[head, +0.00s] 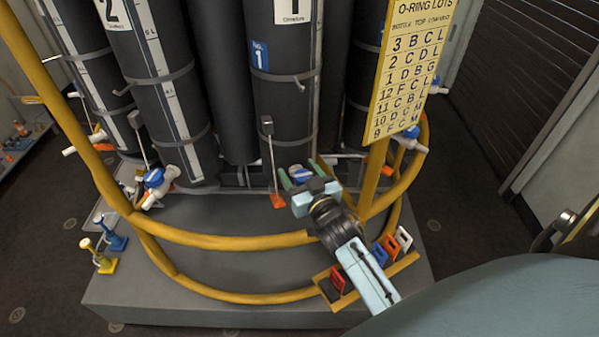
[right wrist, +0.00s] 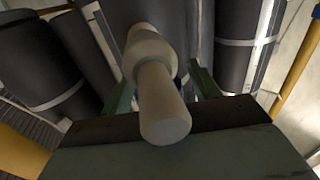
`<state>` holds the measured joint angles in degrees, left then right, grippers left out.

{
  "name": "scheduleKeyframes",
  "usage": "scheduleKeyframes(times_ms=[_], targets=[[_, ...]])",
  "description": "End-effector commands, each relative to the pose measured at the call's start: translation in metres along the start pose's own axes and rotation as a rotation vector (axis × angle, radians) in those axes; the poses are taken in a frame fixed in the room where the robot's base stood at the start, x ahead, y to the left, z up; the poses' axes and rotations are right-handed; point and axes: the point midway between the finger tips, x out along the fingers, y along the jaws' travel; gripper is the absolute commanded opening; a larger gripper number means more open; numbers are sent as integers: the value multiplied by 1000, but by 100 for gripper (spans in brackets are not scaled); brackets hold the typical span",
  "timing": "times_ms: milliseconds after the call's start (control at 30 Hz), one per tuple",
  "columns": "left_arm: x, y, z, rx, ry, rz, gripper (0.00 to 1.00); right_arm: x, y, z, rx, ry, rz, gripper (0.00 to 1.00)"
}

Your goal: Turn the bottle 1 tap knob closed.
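Bottle 1 (head: 284,115) is a tall black cylinder with a "1" label and a blue "NO.1" tag, at the centre of the head view. Its blue tap knob (head: 300,174) shows low on its front, partly hidden by my right gripper. My right gripper (head: 302,173) is open, its two green fingers spread on either side of the knob. I cannot tell whether they touch it. In the right wrist view, the white tap body (right wrist: 160,95) points toward the camera between the fingers; the knob is mostly hidden behind it. My left gripper is not in view.
A yellow rail (head: 230,240) curves in front of the bottles, below and around my right arm. A bottle 2 tap (head: 155,180) stands to the left. A yellow O-ring lots board (head: 410,65) hangs at right. A rack of coloured tags (head: 370,275) sits beside my arm.

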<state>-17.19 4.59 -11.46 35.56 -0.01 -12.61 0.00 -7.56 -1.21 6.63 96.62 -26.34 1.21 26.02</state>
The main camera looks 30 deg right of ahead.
Motion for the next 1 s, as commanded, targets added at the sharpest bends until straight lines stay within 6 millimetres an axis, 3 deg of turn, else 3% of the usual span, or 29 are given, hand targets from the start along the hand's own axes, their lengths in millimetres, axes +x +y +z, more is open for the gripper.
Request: scheduleKeyframes(times_ms=[333,800,1000], targets=[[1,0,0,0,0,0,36,-11,0,2,0,-2,-1,61],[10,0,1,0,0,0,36,-104,0,2,1,-3,0,61],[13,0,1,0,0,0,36,-128,0,1,0,-2,0,61]])
